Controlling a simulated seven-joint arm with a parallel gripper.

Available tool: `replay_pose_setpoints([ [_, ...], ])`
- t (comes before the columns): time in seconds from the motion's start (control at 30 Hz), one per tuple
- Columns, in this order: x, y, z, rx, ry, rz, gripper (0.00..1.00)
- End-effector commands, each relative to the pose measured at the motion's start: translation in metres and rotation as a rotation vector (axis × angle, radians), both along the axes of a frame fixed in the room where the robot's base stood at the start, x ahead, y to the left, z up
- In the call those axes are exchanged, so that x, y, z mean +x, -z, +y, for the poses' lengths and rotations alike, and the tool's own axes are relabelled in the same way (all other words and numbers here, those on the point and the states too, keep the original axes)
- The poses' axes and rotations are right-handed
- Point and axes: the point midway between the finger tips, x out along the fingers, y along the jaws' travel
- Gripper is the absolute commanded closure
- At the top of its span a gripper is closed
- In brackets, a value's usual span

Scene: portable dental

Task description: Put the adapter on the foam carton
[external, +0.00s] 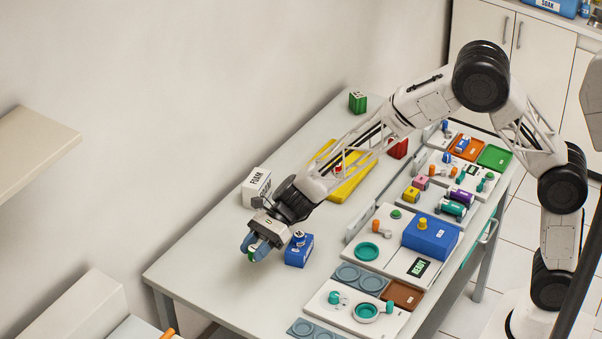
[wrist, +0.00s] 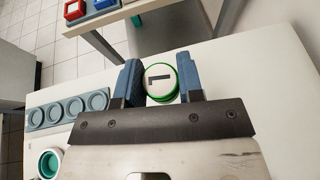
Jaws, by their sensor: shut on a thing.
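My gripper (external: 252,245) is shut on a small round green piece (external: 251,257), apparently the adapter. In the wrist view this adapter (wrist: 161,82) has a white top with a black mark and a green rim, and sits between the two blue fingers of my gripper (wrist: 162,86). The external view shows it low over the near left part of the table; I cannot tell whether it touches the table. The white foam carton (external: 257,187) stands behind my gripper, by the wall side, apart from it. It is not visible in the wrist view.
A blue box (external: 299,252) stands just right of my gripper. A yellow tray (external: 346,182) lies beyond the carton, partly behind my arm. Trays with round pads and teal parts (external: 366,252) line the right side. The near left table corner is clear.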

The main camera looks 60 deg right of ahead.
Motion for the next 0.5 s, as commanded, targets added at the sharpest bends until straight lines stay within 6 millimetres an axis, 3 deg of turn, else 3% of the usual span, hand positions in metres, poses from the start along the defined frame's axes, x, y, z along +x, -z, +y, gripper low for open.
replay_pose_setpoints([
  [0.2,0.000,-0.051,0.000,0.001,0.001,-0.004,0.89],
  [0.5,0.020,-0.048,-0.049,0.001,0.040,-0.001,0.89],
])
